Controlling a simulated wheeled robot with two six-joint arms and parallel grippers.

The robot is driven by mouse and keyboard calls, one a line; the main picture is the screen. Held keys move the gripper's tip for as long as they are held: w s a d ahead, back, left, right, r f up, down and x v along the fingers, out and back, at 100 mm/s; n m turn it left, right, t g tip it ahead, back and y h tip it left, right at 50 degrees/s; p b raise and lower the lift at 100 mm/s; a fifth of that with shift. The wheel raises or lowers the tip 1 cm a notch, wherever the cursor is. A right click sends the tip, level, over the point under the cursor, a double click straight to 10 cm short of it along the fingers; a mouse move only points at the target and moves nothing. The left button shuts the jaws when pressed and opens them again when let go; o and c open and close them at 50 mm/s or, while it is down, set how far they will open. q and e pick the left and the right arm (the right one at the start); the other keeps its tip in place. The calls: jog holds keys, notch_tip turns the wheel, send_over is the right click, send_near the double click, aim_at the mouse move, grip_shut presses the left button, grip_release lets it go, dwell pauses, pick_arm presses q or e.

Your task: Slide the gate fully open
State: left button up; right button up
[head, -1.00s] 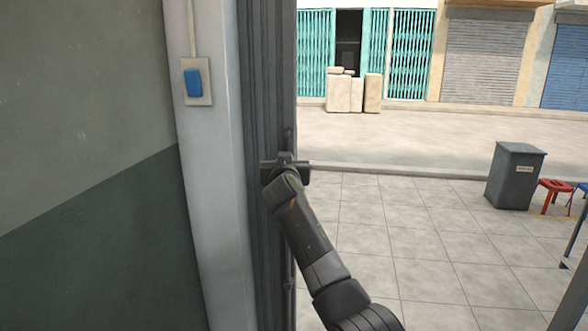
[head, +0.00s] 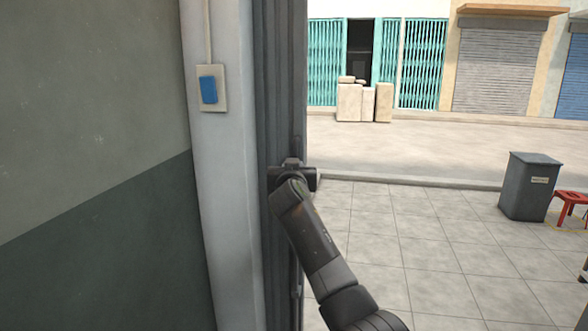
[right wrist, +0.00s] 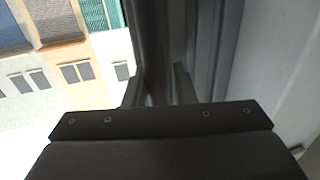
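The dark grey folding gate (head: 280,80) is bunched into a narrow upright stack against the pale post (head: 224,180) at the left of the head view. Its ribs also show in the right wrist view (right wrist: 205,45). My right gripper (head: 292,170) is at the gate's free edge, at about mid-height. In the head view its fingertips are hidden behind its own body. In the right wrist view two fingers (right wrist: 158,88) stand a little apart at the gate's edge. I cannot tell whether they grip a part of it. My left gripper is not in view.
A wall and a blue switch (head: 208,90) are left of the gate. The doorway to the right is open onto a tiled floor (head: 400,240). A grey bin (head: 529,187) and a red stool (head: 572,204) stand at the right. Pale blocks (head: 364,102) lie across the street.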

jog(key=shift+s+a, duration=0.1)
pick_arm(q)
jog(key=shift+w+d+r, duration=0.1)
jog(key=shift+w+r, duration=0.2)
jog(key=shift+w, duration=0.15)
pick_arm(e)
jog(key=s, duration=1.1)
jog(key=shift+s+a, duration=0.15)
jog(key=shift+s, duration=0.25)
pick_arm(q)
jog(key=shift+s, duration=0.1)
